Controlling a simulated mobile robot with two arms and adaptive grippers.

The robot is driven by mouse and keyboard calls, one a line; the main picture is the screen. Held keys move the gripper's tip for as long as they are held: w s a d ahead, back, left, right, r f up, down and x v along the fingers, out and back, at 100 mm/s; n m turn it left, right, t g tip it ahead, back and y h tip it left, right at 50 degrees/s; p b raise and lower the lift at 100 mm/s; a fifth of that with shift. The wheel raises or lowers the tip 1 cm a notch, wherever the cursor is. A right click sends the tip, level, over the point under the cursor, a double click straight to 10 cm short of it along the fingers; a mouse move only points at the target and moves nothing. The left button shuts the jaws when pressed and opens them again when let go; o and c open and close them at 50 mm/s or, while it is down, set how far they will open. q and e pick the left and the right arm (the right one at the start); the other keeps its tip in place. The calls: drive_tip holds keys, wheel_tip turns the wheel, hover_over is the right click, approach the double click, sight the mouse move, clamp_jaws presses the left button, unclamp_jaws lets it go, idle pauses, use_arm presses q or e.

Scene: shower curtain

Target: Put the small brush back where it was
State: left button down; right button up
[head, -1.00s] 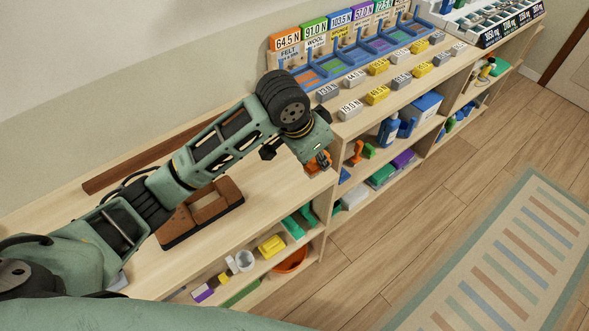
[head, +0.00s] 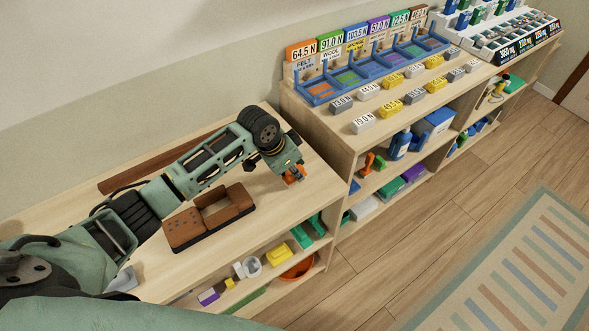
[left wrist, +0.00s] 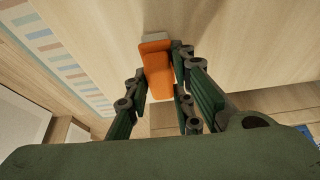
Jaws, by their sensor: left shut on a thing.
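A small orange object, which looks like the small brush (head: 294,174), is held in my left gripper (head: 292,176) near the right end of the low wooden top. In the left wrist view the orange brush (left wrist: 157,68) lies between the two green-padded fingers, with a pale grey end at its far side. I cannot tell its bristles clearly. My left gripper (left wrist: 158,85) is shut on it. My right gripper is not in view.
A brown block-like holder (head: 183,230) with a dark base sits on the low top (head: 150,275). A taller shelf (head: 330,135) with labelled bins and blocks stands to the right. Shelves below hold several coloured items. The low top between holder and gripper is clear.

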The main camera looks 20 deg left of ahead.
use_arm(q)
drive_tip(key=shift+f, duration=0.15)
drive_tip(key=c, duration=1.5)
unclamp_jaws()
drive_tip(key=shift+f, duration=0.1)
drive_tip(key=v, duration=1.2)
drive_tip(key=shift+r, duration=0.2)
